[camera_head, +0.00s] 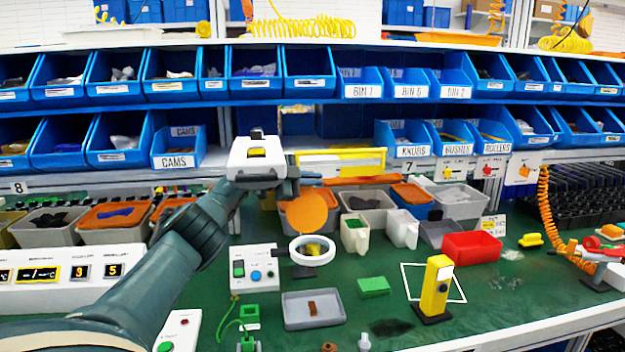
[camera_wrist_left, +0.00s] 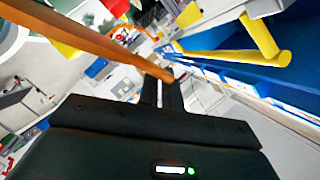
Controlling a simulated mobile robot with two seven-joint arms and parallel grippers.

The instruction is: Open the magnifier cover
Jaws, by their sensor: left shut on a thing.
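The magnifier (camera_head: 312,250) is a white ring on a dark base, standing on the green bench next to a control box. Its round orange cover (camera_head: 305,211) stands raised above the ring, off the lens. My left gripper (camera_head: 292,184) is at the cover's upper edge. In the left wrist view the cover (camera_wrist_left: 95,48) shows nearly edge-on as an orange band, and the fingertips (camera_wrist_left: 163,84) are shut on its end. Part of the white ring (camera_wrist_left: 12,38) shows at the left of that view. My right gripper is not in view.
A control box (camera_head: 255,268) stands left of the magnifier and a grey tray (camera_head: 313,309) in front. A yellow post (camera_head: 436,284) and a red bin (camera_head: 472,247) are to the right. Shelves of blue bins (camera_head: 265,87) and a yellow bar (camera_head: 340,160) lie behind the gripper.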

